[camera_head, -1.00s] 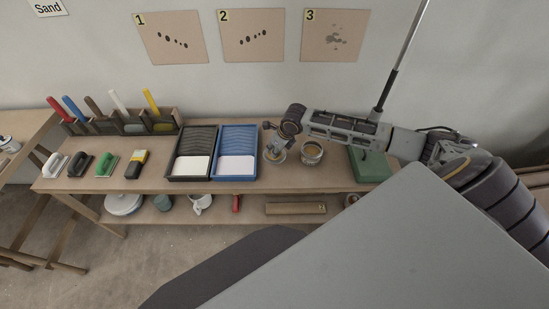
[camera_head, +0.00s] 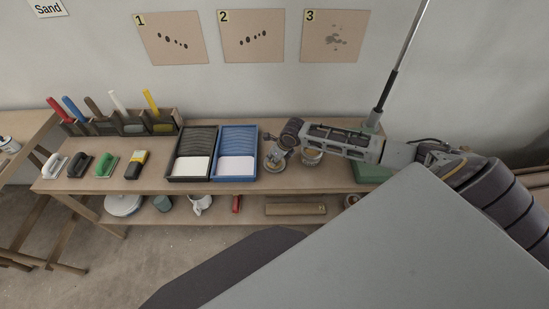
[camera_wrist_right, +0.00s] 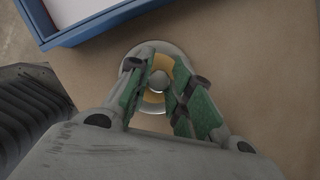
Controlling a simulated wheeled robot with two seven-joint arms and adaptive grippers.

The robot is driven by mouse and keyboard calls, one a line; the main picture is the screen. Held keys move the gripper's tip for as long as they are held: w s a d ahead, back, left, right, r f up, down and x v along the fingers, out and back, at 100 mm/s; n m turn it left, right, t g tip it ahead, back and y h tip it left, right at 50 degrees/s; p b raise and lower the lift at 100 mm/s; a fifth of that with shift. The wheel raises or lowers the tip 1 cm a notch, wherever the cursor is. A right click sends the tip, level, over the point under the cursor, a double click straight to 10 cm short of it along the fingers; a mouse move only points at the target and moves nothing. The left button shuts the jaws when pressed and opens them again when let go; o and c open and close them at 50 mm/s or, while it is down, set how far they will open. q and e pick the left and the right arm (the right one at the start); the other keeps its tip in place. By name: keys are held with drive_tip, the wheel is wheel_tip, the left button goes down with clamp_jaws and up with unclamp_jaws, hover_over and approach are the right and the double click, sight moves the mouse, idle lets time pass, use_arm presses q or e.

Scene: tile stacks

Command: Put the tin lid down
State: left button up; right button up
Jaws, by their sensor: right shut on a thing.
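The tin lid (camera_head: 271,165) is a small round disc just right of the blue tray on the bench. In the right wrist view the lid (camera_wrist_right: 151,108) shows a pale rim, a yellow-orange ring and a round knob in the middle. My right gripper (camera_head: 277,152) is over the lid, its green-padded fingers (camera_wrist_right: 161,85) shut on the knob. I cannot tell whether the lid touches the bench top. My left gripper is not in view.
The blue tray (camera_head: 257,150) is close to the left of the lid, with a black tray (camera_head: 169,165) beyond it. A green box (camera_head: 372,173) is at the bench's right, partly covered by my arm.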

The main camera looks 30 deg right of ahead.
drive_tip(key=shift+f, duration=0.15)
drive_tip(key=o, duration=0.8)
drive_tip(key=shift+o, duration=0.2)
drive_tip(key=shift+r, duration=0.2)
drive_tip(key=v, duration=1.1)
drive_tip(key=shift+s+r+p, duration=0.25)
drive_tip(key=shift+r+p, duration=0.1)
idle(0.6)
